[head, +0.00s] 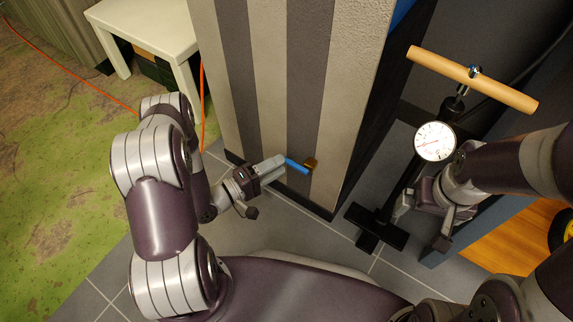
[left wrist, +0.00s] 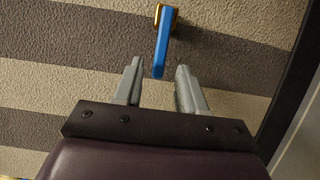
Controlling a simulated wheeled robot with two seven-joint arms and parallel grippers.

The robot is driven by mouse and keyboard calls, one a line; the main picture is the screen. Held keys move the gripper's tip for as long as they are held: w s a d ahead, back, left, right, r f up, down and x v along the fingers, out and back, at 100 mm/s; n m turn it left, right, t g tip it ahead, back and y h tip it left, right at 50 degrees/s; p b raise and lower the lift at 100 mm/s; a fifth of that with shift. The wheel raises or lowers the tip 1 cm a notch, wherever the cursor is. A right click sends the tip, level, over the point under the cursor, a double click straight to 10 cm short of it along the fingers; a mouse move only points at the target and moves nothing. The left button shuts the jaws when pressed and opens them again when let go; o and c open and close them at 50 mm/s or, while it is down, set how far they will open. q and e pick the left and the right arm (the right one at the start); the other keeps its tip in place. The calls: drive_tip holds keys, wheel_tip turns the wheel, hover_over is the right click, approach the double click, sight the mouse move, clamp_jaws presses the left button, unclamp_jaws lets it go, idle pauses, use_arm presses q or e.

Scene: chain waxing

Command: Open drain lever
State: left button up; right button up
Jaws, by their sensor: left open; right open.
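The drain lever is a blue handle (head: 297,166) on a brass fitting (head: 310,163), low on a grey and beige striped wall. In the left wrist view the blue handle (left wrist: 162,45) hangs from the brass fitting (left wrist: 167,14) at the top. My left gripper (head: 284,165) is open in front of the wall. Its fingers (left wrist: 157,75) lie on either side of the lever's free end in the left wrist view, with gaps visible. I cannot tell how deep the lever sits between them.
A floor pump with a wooden handle (head: 470,79), a round gauge (head: 434,141) and a black base (head: 376,230) stands right of the striped wall (head: 270,80). A white table (head: 150,25) stands at the upper left, with an orange cord nearby. Grey tiles lie below.

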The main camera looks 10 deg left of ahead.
sight(294, 165)
use_arm(q)
drive_tip(key=b+x, duration=0.1)
drive_tip(key=x, duration=0.2)
drive_tip(key=shift+w+d, duration=0.25)
drive_tip(key=shift+w, duration=0.1)
use_arm(e)
drive_tip(key=shift+f, duration=0.9)
use_arm(q)
drive_tip(key=shift+c, duration=0.3)
